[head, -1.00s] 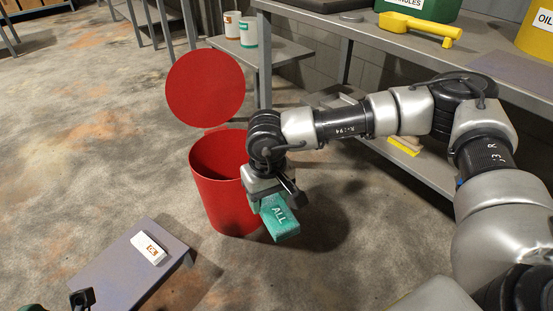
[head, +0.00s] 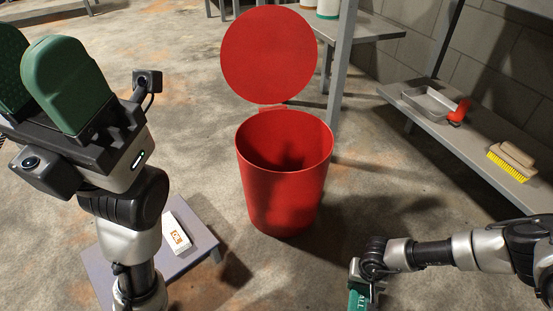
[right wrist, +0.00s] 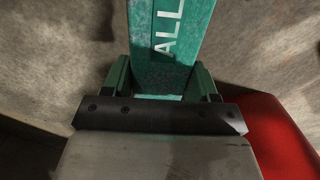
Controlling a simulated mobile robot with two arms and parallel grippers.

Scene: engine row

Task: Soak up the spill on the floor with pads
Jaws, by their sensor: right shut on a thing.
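A teal pad marked ALL (head: 358,299) is held between the fingers of my right gripper (head: 361,283), low at the right of the head view. In the right wrist view the pad (right wrist: 170,45) sticks out from between the green fingers. My left gripper (head: 40,80) is raised at the upper left, its green fingers pointing up, apart and empty. A white box with an orange mark (head: 174,234) lies on a low grey table (head: 118,262). A red bin (head: 283,195) stands with its round lid (head: 269,55) up. I cannot make out a distinct spill among the floor's stains.
A grey shelf (head: 455,140) at the right holds a metal tray (head: 430,101), a red item (head: 459,112) and a yellow-bristled brush (head: 512,162). A grey post (head: 342,70) stands behind the bin. Floor is open between the bin and my right arm.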

